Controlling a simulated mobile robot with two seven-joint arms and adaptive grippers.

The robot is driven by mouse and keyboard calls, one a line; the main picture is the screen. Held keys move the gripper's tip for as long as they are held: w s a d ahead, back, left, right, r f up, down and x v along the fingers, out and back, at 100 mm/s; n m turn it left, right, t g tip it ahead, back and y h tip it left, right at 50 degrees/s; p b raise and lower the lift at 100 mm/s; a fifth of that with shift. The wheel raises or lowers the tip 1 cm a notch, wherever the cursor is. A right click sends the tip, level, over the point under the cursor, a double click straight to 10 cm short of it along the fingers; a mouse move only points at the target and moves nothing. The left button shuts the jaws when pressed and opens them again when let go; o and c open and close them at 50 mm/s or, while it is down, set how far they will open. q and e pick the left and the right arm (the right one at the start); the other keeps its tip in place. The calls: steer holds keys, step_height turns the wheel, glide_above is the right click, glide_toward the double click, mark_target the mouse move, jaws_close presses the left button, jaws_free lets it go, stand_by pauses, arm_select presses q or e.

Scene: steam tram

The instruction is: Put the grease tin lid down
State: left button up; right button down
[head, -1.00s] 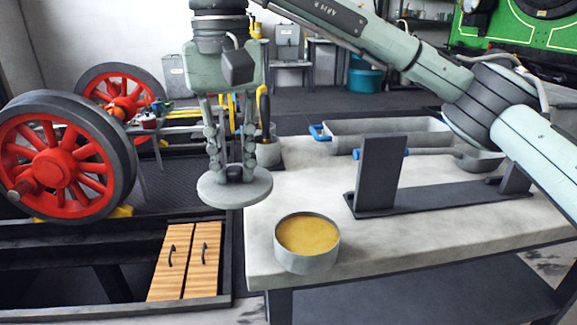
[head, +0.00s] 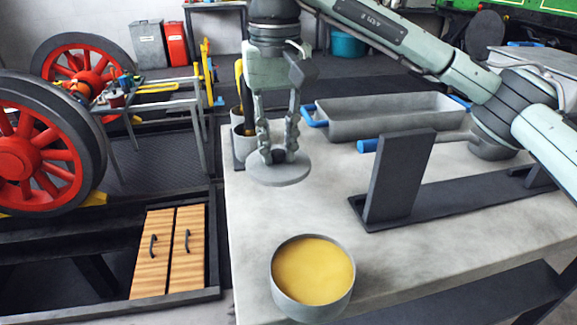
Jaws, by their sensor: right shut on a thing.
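The grease tin lid (head: 279,174) is a flat grey disc held roughly level. My right gripper (head: 279,152) points down and is shut on the knob at its middle. The lid is over the left part of the grey bench top, behind the tin; whether it touches the bench I cannot tell. The open grease tin (head: 313,281), round and grey with yellow grease inside, stands at the bench's front left. My left gripper is not in view.
A grey bench (head: 400,258) carries a dark upright plate (head: 397,178) on a base, a long grey tray (head: 390,117) with blue handles, and a ladle-like tool with a blue grip (head: 367,146). Pots (head: 243,144) stand behind the lid. Bare bench lies between lid and tin.

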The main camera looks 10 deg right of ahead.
steer(key=shift+w+d+f, duration=0.15)
steer(key=shift+d+f, duration=0.2)
steer(key=shift+d, duration=0.3)
steer(key=shift+w+d+f, duration=0.1)
steer(key=shift+d+f, duration=0.2)
steer(key=shift+f, duration=0.1)
step_height(320, 180, down, 3)
steer(key=shift+f, duration=0.15)
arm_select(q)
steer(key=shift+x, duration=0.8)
arm_select(e)
steer(key=shift+f, duration=0.15)
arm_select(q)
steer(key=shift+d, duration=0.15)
arm_select(e)
steer(key=shift+f, duration=0.1)
